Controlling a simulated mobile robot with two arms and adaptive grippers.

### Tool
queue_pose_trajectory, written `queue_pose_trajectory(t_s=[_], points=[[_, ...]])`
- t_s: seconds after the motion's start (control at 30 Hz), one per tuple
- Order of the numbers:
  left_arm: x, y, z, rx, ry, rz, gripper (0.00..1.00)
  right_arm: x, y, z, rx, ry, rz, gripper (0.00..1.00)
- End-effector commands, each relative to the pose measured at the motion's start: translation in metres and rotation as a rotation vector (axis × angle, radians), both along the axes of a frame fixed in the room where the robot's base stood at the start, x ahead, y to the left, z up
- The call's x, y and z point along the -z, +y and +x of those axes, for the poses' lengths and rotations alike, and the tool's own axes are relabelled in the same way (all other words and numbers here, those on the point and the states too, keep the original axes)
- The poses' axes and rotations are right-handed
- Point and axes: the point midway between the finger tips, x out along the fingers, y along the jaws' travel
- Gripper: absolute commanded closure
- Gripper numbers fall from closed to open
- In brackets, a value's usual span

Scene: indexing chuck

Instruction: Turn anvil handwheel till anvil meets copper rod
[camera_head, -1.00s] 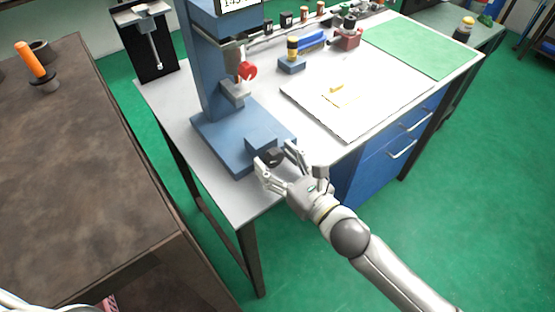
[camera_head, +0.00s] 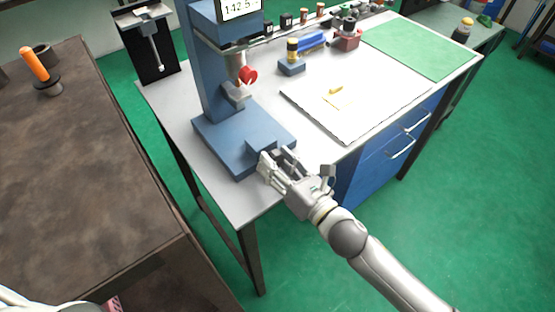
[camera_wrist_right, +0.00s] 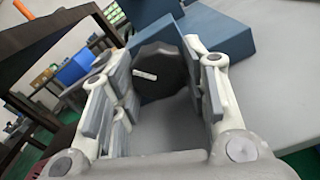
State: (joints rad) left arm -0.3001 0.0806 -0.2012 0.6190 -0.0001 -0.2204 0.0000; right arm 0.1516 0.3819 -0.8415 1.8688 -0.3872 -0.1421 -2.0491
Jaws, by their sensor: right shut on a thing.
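The blue press-like machine (camera_head: 212,80) stands on the near left of the white table. A grey anvil-like part (camera_head: 236,97) sits on its column beside a red round part (camera_head: 249,75). I cannot make out a copper rod or its gap to the anvil. The dark faceted handwheel (camera_wrist_right: 162,72), with a white mark, is on the blue base's front block. My right gripper (camera_head: 277,160) is shut on the handwheel; in the right wrist view its fingers (camera_wrist_right: 160,90) lie on both sides of it. My left gripper is out of view.
The display (camera_head: 238,8) reads about 142.5, partly cut off. A white board (camera_head: 350,112) with a small yellow piece (camera_head: 335,90) lies to the right. A blue stand (camera_head: 291,67) and a red block (camera_head: 347,40) are behind. A brown bench (camera_head: 90,190) is at left.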

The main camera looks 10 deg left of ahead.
Motion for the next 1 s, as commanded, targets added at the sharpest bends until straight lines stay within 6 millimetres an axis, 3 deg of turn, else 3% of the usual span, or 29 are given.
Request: queue_pose_trajectory(t_s=[0.4, 0.43, 0.57, 1.0], points=[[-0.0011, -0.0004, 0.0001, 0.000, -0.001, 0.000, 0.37, -0.0003, 0.0004, -0.0001, -0.001, 0.022, 0.023, 0.82], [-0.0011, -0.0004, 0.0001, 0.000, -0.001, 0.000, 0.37, -0.0003, 0.0004, -0.0001, -0.001, 0.022, 0.023, 0.54], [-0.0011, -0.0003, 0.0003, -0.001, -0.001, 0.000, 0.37, -0.0004, 0.0003, -0.0001, -0.001, 0.021, 0.023, 0.38], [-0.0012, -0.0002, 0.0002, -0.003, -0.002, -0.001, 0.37, 0.0005, -0.0061, -0.0058, 0.001, 0.022, 0.022, 0.37]])
